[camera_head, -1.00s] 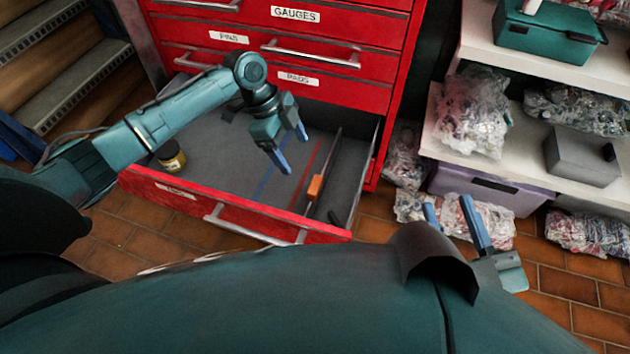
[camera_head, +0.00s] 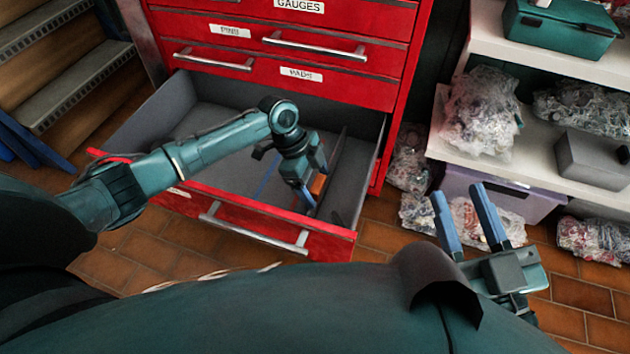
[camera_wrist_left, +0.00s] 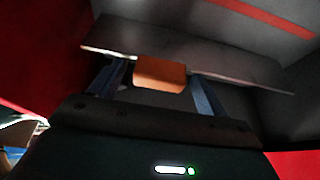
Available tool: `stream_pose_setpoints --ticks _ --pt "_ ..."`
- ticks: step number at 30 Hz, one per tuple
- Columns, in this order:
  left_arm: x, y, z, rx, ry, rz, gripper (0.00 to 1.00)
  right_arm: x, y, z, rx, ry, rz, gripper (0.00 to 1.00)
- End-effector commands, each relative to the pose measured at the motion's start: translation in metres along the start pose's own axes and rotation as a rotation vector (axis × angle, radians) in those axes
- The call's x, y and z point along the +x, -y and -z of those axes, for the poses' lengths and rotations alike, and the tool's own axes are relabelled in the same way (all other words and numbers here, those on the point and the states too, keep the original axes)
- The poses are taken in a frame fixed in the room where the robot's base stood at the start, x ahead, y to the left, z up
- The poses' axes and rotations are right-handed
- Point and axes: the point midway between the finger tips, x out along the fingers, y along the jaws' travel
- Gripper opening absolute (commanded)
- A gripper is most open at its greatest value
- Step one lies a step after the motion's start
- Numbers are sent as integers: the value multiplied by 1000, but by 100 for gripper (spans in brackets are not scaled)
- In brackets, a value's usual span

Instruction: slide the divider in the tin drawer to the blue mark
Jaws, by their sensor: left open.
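The open red drawer (camera_head: 245,214) has a grey floor with a blue mark (camera_head: 266,182) across it. The thin dark divider (camera_head: 337,155) stands in the drawer, right of the blue mark, and carries an orange tab (camera_head: 319,184). My left gripper (camera_head: 306,198) is down in the drawer at the tab, partly covering it. In the left wrist view, its open fingers stand on either side of the orange tab (camera_wrist_left: 160,74), with visible gaps; the divider plate (camera_wrist_left: 215,65) spans behind. A red mark (camera_wrist_left: 265,17) lies beyond it. My right gripper (camera_head: 470,220) is open and empty, outside the drawer.
The red cabinet's closed drawers with bar handles (camera_head: 315,48) rise behind the open drawer. At right, a white shelf (camera_head: 520,165) holds bagged items and a grey box (camera_head: 592,160), with a lilac bin (camera_head: 500,190) below. Steps (camera_head: 60,60) stand at far left.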

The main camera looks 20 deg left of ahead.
Motion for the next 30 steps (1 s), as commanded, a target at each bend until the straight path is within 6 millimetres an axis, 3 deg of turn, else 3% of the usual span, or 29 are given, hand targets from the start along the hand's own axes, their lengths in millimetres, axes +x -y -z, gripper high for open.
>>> stream_pose_setpoints --ticks 24,30 --pt "0 0 0 0 0 0 14 -1 1 -4 -4 8 6 36" --pt "-5 0 -9 -3 1 1 14 0 1 -1 -7 10 5 36"
